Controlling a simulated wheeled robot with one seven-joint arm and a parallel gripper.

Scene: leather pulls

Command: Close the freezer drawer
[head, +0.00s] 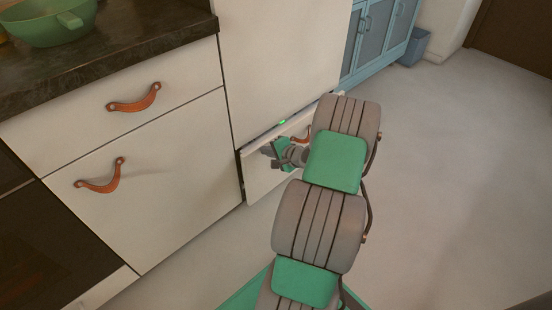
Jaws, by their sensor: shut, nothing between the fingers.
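The freezer drawer (257,186) is the low white front at the bottom of the tall white unit (275,60). Its top edge stands out a little from the front above, so it appears slightly open. My arm hides the right part of the drawer.
White drawers with leather pulls (134,98) and a dark counter (120,35) with a green bowl (55,24) are at left. A blue cabinet (378,38) and a bin (415,47) stand at the back. The floor (450,180) at right is clear.

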